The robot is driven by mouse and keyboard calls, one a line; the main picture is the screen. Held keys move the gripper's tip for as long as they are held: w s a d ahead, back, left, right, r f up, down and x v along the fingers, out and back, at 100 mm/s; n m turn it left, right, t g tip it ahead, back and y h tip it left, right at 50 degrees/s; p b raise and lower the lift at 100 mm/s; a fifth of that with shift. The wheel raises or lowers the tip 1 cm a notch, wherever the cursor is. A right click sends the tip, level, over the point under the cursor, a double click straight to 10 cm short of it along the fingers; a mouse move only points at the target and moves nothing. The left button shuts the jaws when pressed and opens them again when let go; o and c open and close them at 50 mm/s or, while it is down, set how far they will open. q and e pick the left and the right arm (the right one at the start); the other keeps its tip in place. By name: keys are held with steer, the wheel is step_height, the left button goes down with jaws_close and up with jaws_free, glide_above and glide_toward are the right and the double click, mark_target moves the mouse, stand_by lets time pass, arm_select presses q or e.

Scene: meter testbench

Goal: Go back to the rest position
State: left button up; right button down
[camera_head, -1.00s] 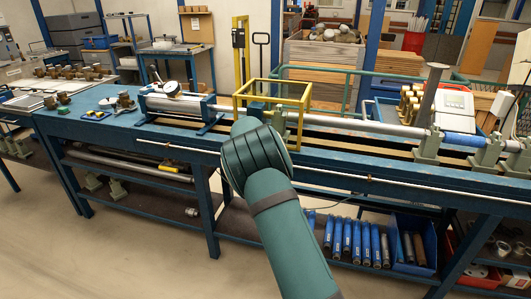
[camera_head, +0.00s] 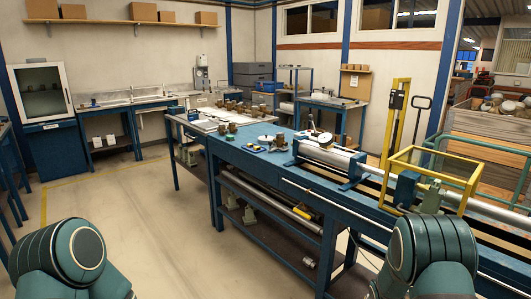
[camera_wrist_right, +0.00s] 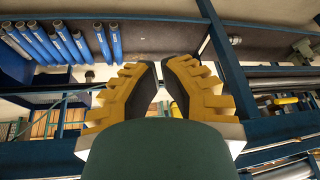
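In the head view, a green arm link of mine (camera_head: 65,255) shows at the lower left and another (camera_head: 430,250) at the lower right; neither gripper shows there. In the right wrist view, my right gripper (camera_wrist_right: 161,65) has two yellow ridged fingers with dark inner pads. The fingertips stand a little apart, with nothing visible between them. My left gripper is in no view.
The blue testbench (camera_head: 265,165) holds a metal cylinder (camera_head: 330,155) and a yellow frame (camera_head: 428,178). My right arm link overlaps its near side in the picture. A cabinet (camera_head: 42,90) stands far left. The floor (camera_head: 130,205) between is clear. Blue tubes (camera_wrist_right: 65,42) show in the wrist view.

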steer(key=s+a+f+n+g+y, duration=0.1)
steer(key=s+a+f+n+y, duration=0.1)
steer(key=s+a, duration=1)
steer(key=s+a+f+n+g+y, duration=0.1)
steer(key=s+a+f+n+y, duration=0.1)
steer(key=s+a, duration=1)
steer(key=shift+s+n+g+y, duration=0.3)
steer(key=shift+s+n+y, duration=0.25)
steer(key=shift+y, duration=0.45)
steer(key=shift+w+d, duration=0.1)
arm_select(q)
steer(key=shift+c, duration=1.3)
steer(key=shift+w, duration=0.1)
arm_select(e)
steer(key=shift+w, duration=0.1)
